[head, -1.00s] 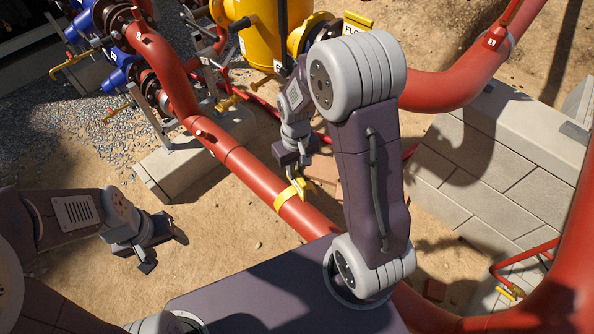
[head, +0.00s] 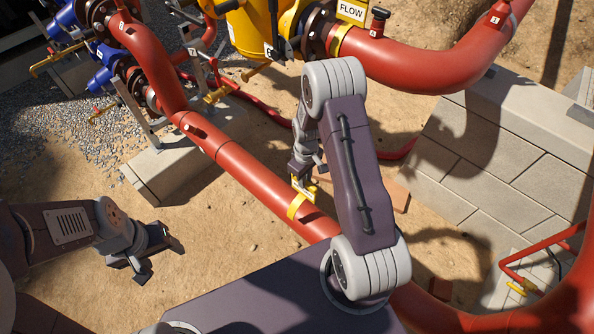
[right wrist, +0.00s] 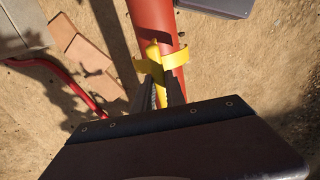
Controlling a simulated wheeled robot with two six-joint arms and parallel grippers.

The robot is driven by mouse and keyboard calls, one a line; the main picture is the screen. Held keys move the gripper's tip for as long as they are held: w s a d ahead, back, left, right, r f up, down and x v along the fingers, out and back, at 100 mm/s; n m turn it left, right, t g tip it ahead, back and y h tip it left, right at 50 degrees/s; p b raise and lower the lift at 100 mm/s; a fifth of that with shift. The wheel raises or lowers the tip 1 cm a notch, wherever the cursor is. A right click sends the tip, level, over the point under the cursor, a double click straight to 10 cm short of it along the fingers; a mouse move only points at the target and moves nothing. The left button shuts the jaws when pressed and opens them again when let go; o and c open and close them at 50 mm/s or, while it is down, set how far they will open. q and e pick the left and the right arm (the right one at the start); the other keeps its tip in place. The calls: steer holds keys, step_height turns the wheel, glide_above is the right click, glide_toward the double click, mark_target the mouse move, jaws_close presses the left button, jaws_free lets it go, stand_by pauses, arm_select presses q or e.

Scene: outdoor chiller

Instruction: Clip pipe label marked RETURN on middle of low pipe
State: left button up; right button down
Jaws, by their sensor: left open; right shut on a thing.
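The low pipe (head: 245,172) is red and runs diagonally from the upper left toward my base in the head view. A yellow pipe label (head: 297,206) with a curved clip lies against it; the label also shows in the right wrist view (right wrist: 176,58). My right gripper (head: 302,182) is shut on the label at the pipe. In the right wrist view the clip's curved arms spread across the pipe (right wrist: 153,20); I cannot tell whether they grip it. No lettering on this label is readable. My left gripper (head: 148,264) is open and empty over the sand, left of the pipe.
A yellow label marked FLOW (head: 352,11) is on the upper red pipe (head: 420,68). A block wall (head: 480,155) stands at the right. Blue valve parts (head: 113,72) and a concrete footing (head: 180,165) are at the upper left. Reddish bricks (right wrist: 84,50) lie on the sand.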

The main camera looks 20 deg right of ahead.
mark_target(305, 195)
stand_by(0.3)
steer(key=shift+s+d+r+p, duration=0.1)
steer(key=shift+s+p, duration=0.1)
steer(key=shift+p, duration=0.1)
step_height(305, 195, down, 6)
steer(key=b, duration=0.4)
steer(key=shift+r, duration=0.1)
steer(key=shift+f+b, duration=0.25)
steer(key=shift+b, duration=0.05)
steer(key=shift+f+b, duration=0.9)
steer(key=shift+f, duration=0.5)
steer(key=shift+f, duration=0.2)
steer(key=shift+f+b, duration=0.8)
steer(key=shift+f, duration=0.05)
steer(key=shift+f, duration=0.1)
